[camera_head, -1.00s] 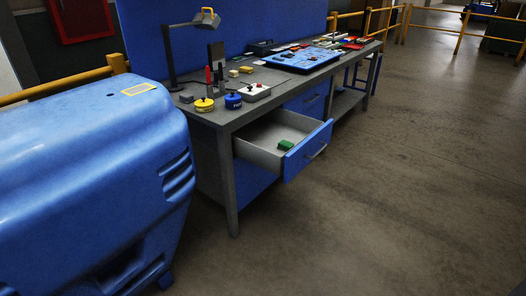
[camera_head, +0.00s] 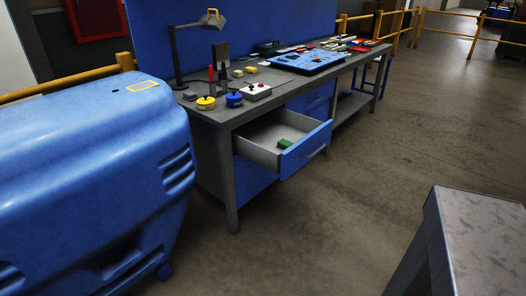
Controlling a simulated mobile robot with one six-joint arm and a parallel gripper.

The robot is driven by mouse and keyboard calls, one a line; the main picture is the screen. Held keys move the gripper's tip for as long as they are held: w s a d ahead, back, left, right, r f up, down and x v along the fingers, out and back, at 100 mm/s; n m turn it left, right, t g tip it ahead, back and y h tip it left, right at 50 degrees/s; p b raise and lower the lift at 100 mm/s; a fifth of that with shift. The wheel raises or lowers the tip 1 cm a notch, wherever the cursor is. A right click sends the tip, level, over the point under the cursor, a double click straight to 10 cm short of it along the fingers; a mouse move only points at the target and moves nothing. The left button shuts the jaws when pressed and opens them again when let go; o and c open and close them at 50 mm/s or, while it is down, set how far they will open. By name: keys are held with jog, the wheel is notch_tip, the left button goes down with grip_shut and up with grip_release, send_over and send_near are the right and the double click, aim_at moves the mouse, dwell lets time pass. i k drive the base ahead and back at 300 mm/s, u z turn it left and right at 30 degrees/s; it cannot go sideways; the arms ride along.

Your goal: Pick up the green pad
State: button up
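The green pad (camera_head: 284,144) is a small green block lying in the open drawer (camera_head: 262,156) of the grey and blue workbench (camera_head: 232,122). It lies near the drawer's blue front, on the light grey drawer floor. My gripper does not show in the head view, so its place relative to the pad cannot be seen.
A large blue machine housing (camera_head: 90,180) fills the left, close to the bench. A grey metal surface (camera_head: 480,235) stands at the lower right. The bench top holds a lamp (camera_head: 190,45), yellow and blue round items and a blue tray (camera_head: 306,61). Floor in the middle is clear.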

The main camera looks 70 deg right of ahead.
aim_at(284, 144)
jog(key=z, duration=0.05)
jog(key=k, duration=0.25)
jog(key=u, duration=1.85)
jog(key=k, duration=2.55)
